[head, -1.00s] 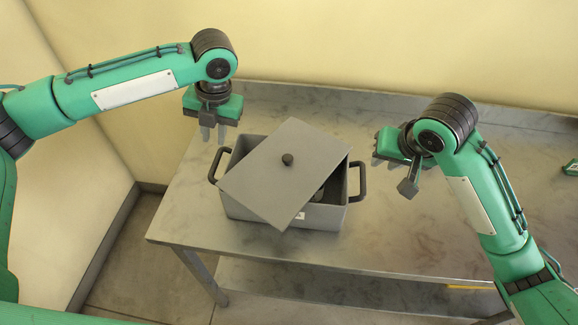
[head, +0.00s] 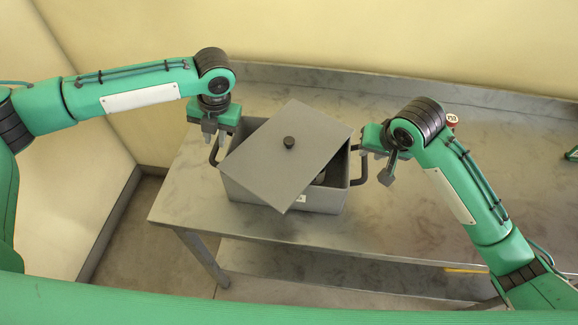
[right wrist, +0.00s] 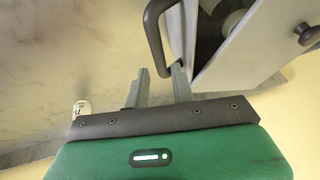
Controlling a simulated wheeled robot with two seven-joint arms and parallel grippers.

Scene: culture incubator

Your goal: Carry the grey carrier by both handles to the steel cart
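The grey carrier (head: 325,199) stands on a grey metal table (head: 178,198). Its flat lid (head: 262,166) with a dark knob lies askew, leaving gaps at the rim. My left gripper (head: 214,137) is at the left handle (head: 214,154), fingers pointing down and apart. My right gripper (head: 376,152) is at the right handle (head: 362,168). In the right wrist view the fingers of my right gripper (right wrist: 158,82) are apart, with the right handle (right wrist: 154,38) reaching between their tips. I cannot make out a separate steel cart.
A small red-topped container (head: 452,121) stands behind my right arm; it also shows in the right wrist view (right wrist: 82,108). A green object (head: 572,154) is at the right edge. A wall runs behind the table. The table's right part is largely clear.

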